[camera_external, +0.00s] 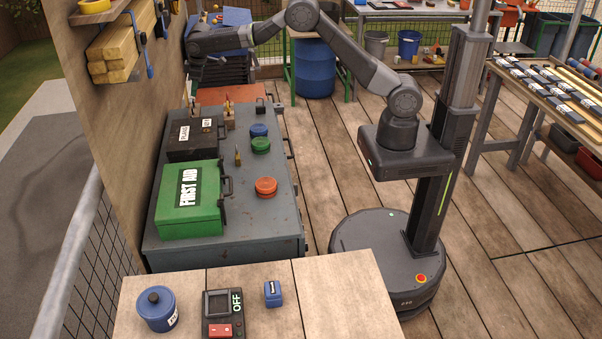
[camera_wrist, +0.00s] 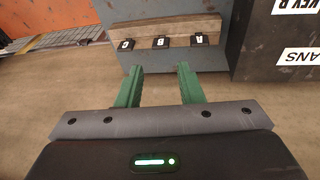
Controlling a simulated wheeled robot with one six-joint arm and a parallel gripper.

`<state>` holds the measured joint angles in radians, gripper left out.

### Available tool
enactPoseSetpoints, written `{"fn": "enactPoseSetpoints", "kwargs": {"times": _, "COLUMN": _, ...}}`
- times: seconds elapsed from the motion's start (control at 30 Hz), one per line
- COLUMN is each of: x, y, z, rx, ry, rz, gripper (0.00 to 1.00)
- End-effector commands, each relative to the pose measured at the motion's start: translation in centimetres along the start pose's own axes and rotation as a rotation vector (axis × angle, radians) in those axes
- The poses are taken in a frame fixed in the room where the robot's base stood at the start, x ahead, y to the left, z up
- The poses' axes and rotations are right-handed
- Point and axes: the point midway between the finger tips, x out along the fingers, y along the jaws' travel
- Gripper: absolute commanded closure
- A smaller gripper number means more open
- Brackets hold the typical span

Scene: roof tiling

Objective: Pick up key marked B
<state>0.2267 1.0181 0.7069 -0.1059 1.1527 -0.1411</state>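Three small black tags marked C (camera_wrist: 127,44), B (camera_wrist: 161,42) and A (camera_wrist: 198,40) sit in a row along a wooden strip (camera_wrist: 165,29) in the wrist view. Their letters appear upside down. The key marked B is the middle one; little more than its dark tag shows. My gripper (camera_wrist: 160,72) has two green fingers, apart and empty. In the wrist view the B tag lies beyond the fingertips, roughly centred between them, and nothing touches it. In the external view my wrist hangs beside the wooden wall, and the fingers are hard to make out.
A black box (camera_external: 179,150) with white labels, one reading PLANS, shows in the external view; it is at the right in the wrist view (camera_wrist: 267,55). A green first aid box (camera_external: 178,222) and coloured round pieces share the grey chest (camera_external: 262,222). The wooden wall (camera_external: 148,150) stands close by.

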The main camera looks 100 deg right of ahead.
Motion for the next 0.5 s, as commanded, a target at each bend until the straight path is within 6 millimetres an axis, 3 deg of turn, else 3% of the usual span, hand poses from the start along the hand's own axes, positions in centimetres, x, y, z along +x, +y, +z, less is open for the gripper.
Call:
{"fn": "enactPoseSetpoints", "kwargs": {"times": 0.2, "x": 3.6, "y": 0.0, "z": 0.0, "rx": -0.001, "ry": 0.000, "rz": 0.000, "gripper": 0.66}}
{"fn": "enactPoseSetpoints", "kwargs": {"times": 0.5, "x": 6.2, "y": -0.1, "z": 0.1, "rx": -0.002, "ry": -0.001, "rz": -0.001, "gripper": 0.66}}
